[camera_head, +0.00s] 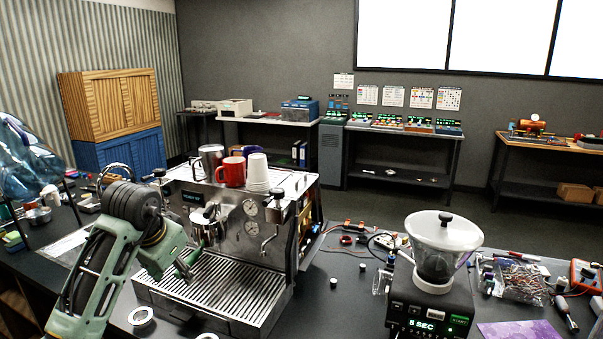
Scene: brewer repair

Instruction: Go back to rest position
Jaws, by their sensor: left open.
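My left arm comes in from the lower left, green with dark ribbed joints. My left gripper (187,264) is at the front left of the silver espresso machine (232,250), near the group head and above the drip tray side. It is open, and I see nothing held in it. From this view I cannot tell whether it touches the machine. My right gripper is not in view.
A red mug (231,172), stacked white cups (258,172) and a metal pitcher (211,160) stand on the machine. A grinder (432,300) stands to the right. Loose parts (520,281) lie at the far right. Metal rings (141,317) lie at the front left.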

